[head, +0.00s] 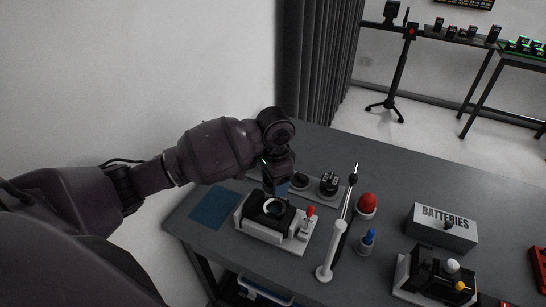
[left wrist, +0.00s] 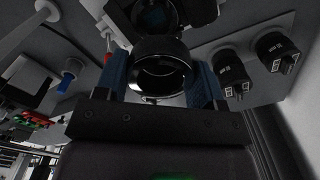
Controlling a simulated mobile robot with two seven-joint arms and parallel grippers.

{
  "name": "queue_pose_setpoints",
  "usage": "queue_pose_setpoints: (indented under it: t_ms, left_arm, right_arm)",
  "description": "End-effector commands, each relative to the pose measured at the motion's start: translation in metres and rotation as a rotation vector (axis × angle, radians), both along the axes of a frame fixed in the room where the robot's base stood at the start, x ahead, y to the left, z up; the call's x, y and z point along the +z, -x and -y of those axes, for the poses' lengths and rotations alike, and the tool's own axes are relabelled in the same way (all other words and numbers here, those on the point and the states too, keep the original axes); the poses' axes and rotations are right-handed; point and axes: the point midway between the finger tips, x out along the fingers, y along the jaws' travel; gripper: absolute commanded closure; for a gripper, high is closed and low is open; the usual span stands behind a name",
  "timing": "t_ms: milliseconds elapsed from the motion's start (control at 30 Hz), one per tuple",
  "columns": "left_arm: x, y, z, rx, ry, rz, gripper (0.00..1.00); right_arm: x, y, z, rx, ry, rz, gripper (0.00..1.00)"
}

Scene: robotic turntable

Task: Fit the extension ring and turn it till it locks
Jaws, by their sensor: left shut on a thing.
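My left gripper (head: 281,184) points down just behind the camera body (head: 260,203) in the head view. In the left wrist view the gripper (left wrist: 161,80) is shut on a black extension ring (left wrist: 163,50), with one blue pad on each side. The camera body (left wrist: 198,14) shows just beyond the ring, its round mount partly hidden by it. I cannot tell whether ring and mount touch. The camera sits in a white cradle (head: 292,246) with a red-topped lever (head: 309,211). The held ring is mostly hidden in the head view. My right gripper is not in view.
Two black lens-like cylinders (head: 329,182) stand on a grey plate behind the cradle. A white post (head: 330,252), red dome (head: 366,204), blue-topped piece (head: 368,239) and batteries box (head: 443,230) stand to the right. A blue mat (head: 215,207) lies left.

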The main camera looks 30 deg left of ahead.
Motion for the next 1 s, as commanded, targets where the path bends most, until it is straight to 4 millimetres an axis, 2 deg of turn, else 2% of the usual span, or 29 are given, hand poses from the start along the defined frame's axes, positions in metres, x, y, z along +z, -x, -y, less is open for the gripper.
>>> queue_pose_setpoints:
  t_ms: [167,567,1000]
  left_arm:
    - [-0.005,0.010,0.004,0.014,0.000,0.001,0.66]
    - [-0.006,0.011,0.005,0.015,0.002,-0.001,0.66]
    - [-0.030,0.011,0.005,0.015,0.002,-0.001,0.66]
  right_arm:
    - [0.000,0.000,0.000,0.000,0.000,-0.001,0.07]
    - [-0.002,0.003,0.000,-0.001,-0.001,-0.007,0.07]
    - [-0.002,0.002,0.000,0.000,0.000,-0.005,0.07]
